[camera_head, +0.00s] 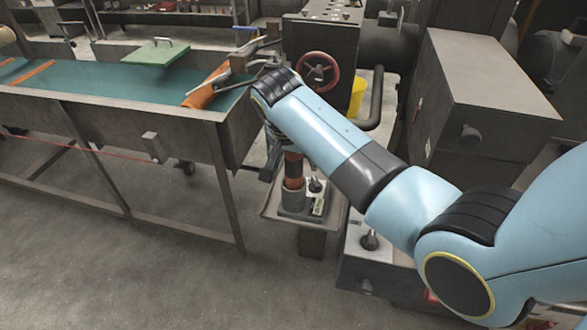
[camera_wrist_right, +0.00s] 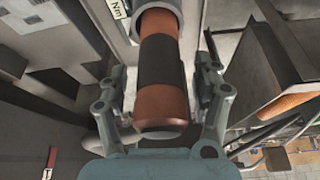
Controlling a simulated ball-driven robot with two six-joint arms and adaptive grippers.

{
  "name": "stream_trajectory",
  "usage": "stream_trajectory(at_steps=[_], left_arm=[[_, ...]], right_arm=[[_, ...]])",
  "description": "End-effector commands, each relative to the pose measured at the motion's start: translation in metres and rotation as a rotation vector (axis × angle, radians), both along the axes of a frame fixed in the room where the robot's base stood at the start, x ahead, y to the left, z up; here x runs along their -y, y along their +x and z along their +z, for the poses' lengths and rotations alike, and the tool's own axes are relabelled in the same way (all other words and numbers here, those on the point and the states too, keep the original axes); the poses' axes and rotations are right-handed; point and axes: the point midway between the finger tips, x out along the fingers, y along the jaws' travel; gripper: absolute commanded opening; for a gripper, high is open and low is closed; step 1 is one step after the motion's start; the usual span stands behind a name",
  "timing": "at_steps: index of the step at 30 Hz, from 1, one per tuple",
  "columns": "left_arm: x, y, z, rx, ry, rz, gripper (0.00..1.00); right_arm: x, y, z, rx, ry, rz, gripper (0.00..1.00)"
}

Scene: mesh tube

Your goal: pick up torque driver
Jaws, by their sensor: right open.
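The torque driver (camera_head: 293,171) has an orange handle with a black band. It stands upright in a grey holder (camera_head: 293,199) on a small stand, below the end of my right arm. In the right wrist view the torque driver (camera_wrist_right: 162,70) lies between the two fingers of my right gripper (camera_wrist_right: 161,82). The fingers are open, one on each side of the handle, with a gap showing on both sides. In the head view my right gripper (camera_head: 273,150) is dark and partly hidden behind my arm. My left gripper is not in view.
A conveyor trough (camera_head: 110,75) with a green belt stands on the left, with an orange cylinder (camera_head: 207,88) and a green plate (camera_head: 155,52) on it. A red handwheel (camera_head: 317,69) and grey machine (camera_head: 485,90) stand behind. The floor at front left is clear.

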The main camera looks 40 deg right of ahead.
Motion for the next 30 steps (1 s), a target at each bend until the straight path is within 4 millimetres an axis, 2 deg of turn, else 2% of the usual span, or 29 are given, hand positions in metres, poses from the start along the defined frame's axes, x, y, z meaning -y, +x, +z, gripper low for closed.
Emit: stream_trajectory(at_steps=[3,10,16,25,30], left_arm=[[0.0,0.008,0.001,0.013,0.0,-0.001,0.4],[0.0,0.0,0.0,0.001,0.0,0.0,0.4],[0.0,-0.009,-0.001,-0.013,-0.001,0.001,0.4],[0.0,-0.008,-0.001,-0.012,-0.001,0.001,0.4],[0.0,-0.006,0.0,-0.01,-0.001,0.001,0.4]], right_arm=[[0.003,0.003,-0.009,0.0,0.0,-0.001,0.66],[0.004,0.003,-0.011,0.001,0.001,-0.001,0.66],[0.004,0.003,-0.011,0.001,0.001,-0.001,0.4],[0.004,0.002,-0.011,0.0,0.0,-0.001,0.01],[0.004,0.002,-0.011,0.0,0.001,-0.001,0.0]])
